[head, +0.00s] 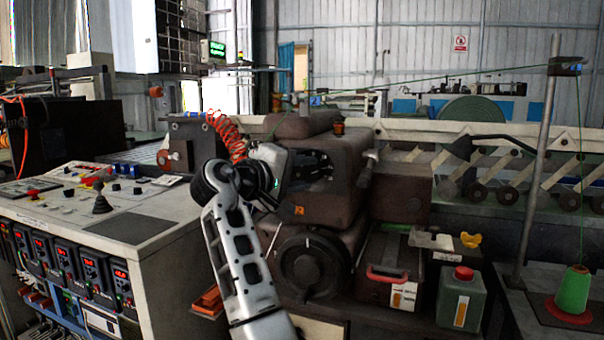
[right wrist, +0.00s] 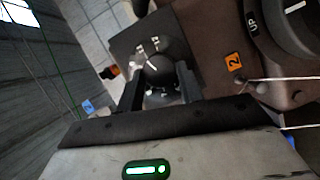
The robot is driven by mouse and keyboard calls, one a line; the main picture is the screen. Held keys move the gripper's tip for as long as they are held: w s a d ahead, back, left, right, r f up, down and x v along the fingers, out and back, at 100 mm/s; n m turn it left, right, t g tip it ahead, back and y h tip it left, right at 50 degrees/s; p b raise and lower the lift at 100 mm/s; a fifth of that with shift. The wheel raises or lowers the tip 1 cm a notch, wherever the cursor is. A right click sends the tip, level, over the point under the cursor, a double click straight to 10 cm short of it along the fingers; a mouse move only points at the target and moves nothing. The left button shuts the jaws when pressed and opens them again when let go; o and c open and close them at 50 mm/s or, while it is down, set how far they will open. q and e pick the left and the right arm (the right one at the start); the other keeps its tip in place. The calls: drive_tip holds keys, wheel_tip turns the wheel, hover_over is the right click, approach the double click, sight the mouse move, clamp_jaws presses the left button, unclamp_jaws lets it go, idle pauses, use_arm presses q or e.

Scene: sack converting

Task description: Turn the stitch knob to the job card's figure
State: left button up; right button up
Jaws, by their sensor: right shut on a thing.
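The stitch knob (right wrist: 160,70) is a dark round knob with a white pointer line, on a dark plate with small white figures around it. The figures are too small and blurred to read. My right gripper (right wrist: 160,86) is shut on the knob, one finger on each side. In the head view my right gripper (head: 280,172) is at the left side of the brown sewing machine head (head: 335,185), and the knob is hidden behind it. I cannot make out a job card with a readable figure. My left gripper is not in view.
An orange tag marked 2 (right wrist: 234,61) and a large dial marked UP (right wrist: 297,22) are beside the knob. A control desk (head: 125,226) stands on the left. A green bottle (head: 461,298), a case with a red handle (head: 389,272) and a green thread cone (head: 573,291) stand on the right.

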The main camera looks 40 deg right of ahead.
drive_tip(key=shift+m, duration=0.3)
idle(0.4)
drive_tip(key=o, duration=1)
drive_tip(key=shift+a, duration=0.1)
drive_tip(key=a, duration=0.5)
drive_tip(key=s+a+r, duration=0.1)
drive_tip(key=a, duration=0.4)
drive_tip(key=a+r+b, duration=0.1)
drive_tip(key=a, duration=0.4)
drive_tip(key=shift+s+a, duration=0.3)
drive_tip(key=shift+s, duration=0.05)
